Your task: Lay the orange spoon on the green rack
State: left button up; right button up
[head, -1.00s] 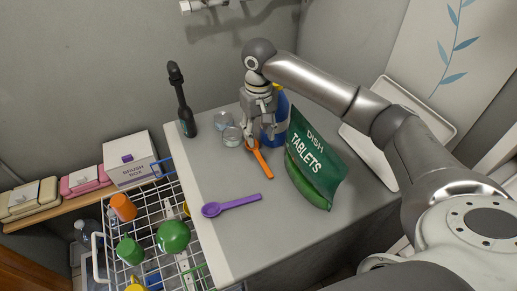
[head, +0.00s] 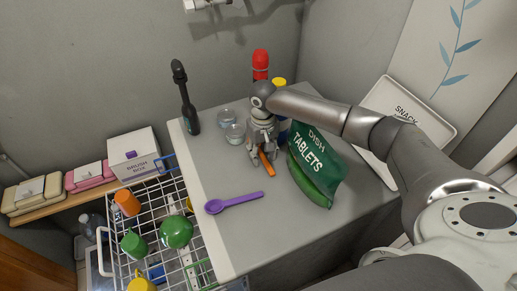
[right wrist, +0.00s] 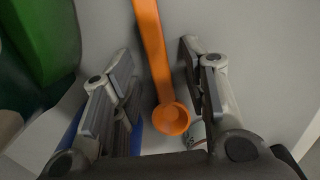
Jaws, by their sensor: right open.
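The orange spoon (head: 267,163) lies on the grey counter, partly hidden under my right gripper (head: 263,150) in the head view. In the right wrist view the spoon (right wrist: 153,45) runs between the two spread fingers of my right gripper (right wrist: 156,62), its round bowl toward the palm. The fingers are open, with a gap on both sides of the spoon. A white wire rack (head: 149,212) stands left of the counter; a small green part shows near its bottom edge, and I cannot tell whether this is the green rack. My left gripper is not in view.
A purple spoon (head: 234,202) lies on the counter's left part. A green dish tablets bag (head: 316,168) stands right of my gripper. Glasses (head: 235,134), a black bottle (head: 187,108) and a red-topped bottle (head: 260,65) stand behind. The rack holds several cups and a green ball-like item (head: 176,232).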

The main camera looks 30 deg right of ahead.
grip_shut()
dwell(0.3)
